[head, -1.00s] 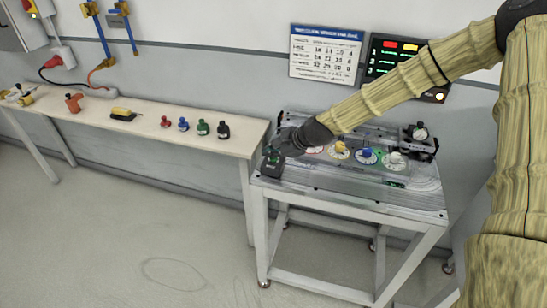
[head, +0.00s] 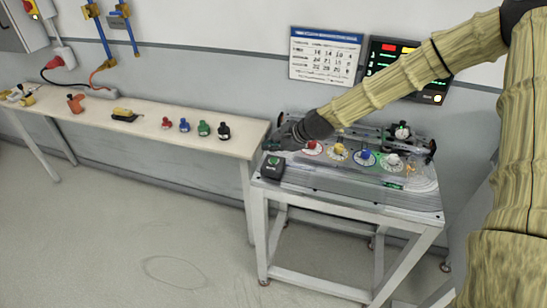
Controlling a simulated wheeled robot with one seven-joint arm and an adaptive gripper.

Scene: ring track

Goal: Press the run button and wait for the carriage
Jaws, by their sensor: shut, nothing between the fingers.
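The run button is a green button (head: 274,160) on a small black box (head: 273,172) at the left front corner of the ring-track table (head: 340,200). My gripper (head: 270,144) is shut and empty, just behind and above the box, apart from the button. The carriage appears to be the dark wheeled-looking unit with a pale knob (head: 402,132) at the back right of the track; its exact outline is hard to tell. Red, yellow, blue and white round dials (head: 364,157) stand along the track's middle. My arm crosses above the back of the track.
A long bench (head: 90,116) at left carries small red, blue, green and black knobbed pieces (head: 204,129) and a yellow-black tool (head: 124,115). A wall display (head: 384,58) is partly behind my arm, beside a printed chart (head: 325,54). Floor in front is clear.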

